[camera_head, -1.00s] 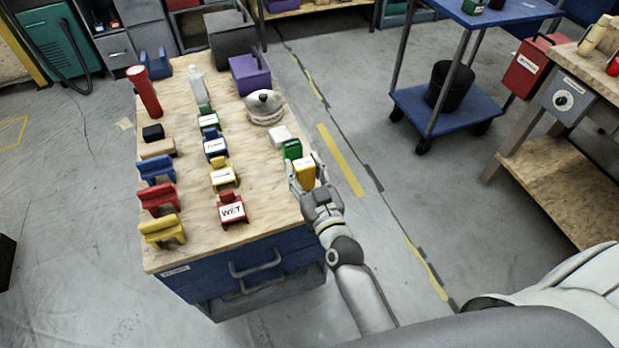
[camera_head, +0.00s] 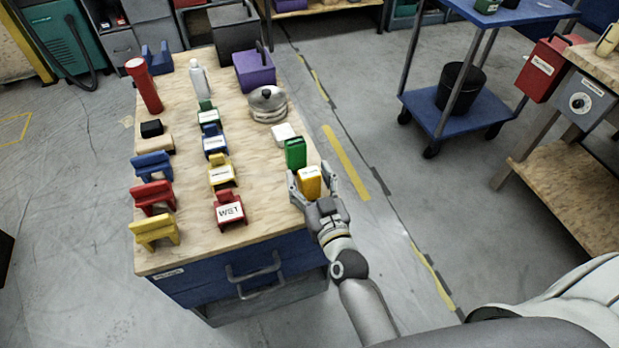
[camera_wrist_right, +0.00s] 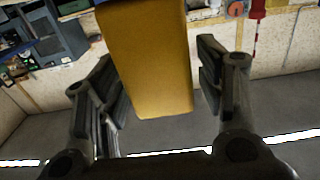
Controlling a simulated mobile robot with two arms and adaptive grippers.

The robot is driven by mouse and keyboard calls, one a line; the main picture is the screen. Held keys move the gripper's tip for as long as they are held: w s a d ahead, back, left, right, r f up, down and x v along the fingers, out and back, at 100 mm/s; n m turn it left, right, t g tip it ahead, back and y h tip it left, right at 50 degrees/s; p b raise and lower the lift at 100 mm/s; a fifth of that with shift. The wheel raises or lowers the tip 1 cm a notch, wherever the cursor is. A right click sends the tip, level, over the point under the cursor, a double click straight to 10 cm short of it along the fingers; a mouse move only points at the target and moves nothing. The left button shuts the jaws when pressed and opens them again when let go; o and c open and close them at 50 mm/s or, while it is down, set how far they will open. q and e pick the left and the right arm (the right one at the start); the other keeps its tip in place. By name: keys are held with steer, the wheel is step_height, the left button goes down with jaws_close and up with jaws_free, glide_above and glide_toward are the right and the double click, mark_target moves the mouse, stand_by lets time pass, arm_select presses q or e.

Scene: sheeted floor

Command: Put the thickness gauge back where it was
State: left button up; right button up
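A yellow block-shaped item (camera_head: 309,181) stands near the bench's right edge, between the fingers of my right gripper (camera_head: 310,178). I cannot tell from its look whether it is the thickness gauge. In the right wrist view, the yellow block (camera_wrist_right: 150,60) hangs between the two spread fingers (camera_wrist_right: 163,88). A narrow gap shows between it and the right-hand finger; contact on the left side is unclear. A green upright block (camera_head: 295,153) stands just behind the yellow one. My left gripper is out of view.
The wooden bench top (camera_head: 185,240) holds coloured stands, a red "WET" stand (camera_head: 229,211), a white block (camera_head: 284,134), a round metal lidded item (camera_head: 267,105), a purple box (camera_head: 254,72) and a red flashlight (camera_head: 145,85). A blue cart (camera_head: 475,115) stands right, across clear floor.

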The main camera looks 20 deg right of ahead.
steer(key=shift+r, duration=0.2)
steer(key=shift+s+f, duration=0.1)
steer(key=shift+s, duration=0.15)
steer(key=s, duration=1.1)
steer(key=shift+s+d, duration=0.15)
steer(key=shift+s, duration=0.1)
